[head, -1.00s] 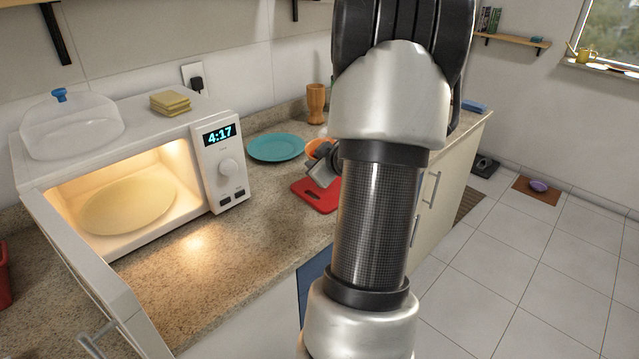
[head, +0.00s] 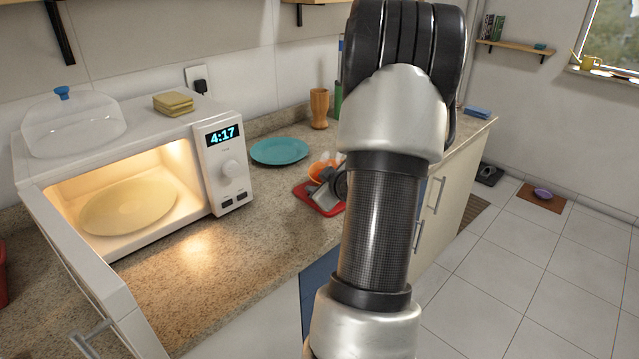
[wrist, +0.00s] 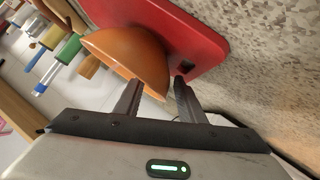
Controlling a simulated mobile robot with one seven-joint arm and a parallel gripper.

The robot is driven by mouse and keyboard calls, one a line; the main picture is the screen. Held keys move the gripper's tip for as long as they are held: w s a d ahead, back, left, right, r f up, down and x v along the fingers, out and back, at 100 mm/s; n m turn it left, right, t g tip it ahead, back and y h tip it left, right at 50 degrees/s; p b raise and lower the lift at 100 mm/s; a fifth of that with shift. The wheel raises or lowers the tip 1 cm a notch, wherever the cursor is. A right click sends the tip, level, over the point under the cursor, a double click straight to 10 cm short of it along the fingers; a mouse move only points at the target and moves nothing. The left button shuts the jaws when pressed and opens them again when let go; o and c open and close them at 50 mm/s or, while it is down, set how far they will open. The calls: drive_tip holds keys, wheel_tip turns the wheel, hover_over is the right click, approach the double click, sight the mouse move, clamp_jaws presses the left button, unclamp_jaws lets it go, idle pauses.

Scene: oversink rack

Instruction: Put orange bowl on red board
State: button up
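The orange bowl (head: 322,168) sits at the red board (head: 303,190) on the counter, partly hidden behind my gripper (head: 322,192) in the head view. In the wrist view the orange bowl (wrist: 130,55) appears against the red board (wrist: 195,35), its base side toward the board. My gripper (wrist: 157,90) has its fingers spread apart, one on the inner side of the bowl's rim and one outside it over the board. The contact under the bowl is hidden.
A teal plate (head: 279,151) lies left of the board. The microwave (head: 225,165) stands at left with its door open and a plate inside. A wooden cup (head: 319,108) and other items stand behind. Bare counter (head: 240,240) lies in front.

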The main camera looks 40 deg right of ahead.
drive_tip(key=shift+r, duration=0.1)
drive_tip(key=p+v, duration=0.2)
drive_tip(key=v, duration=1)
drive_tip(key=shift+p, duration=0.35)
drive_tip(key=shift+c, duration=0.2)
idle(0.6)
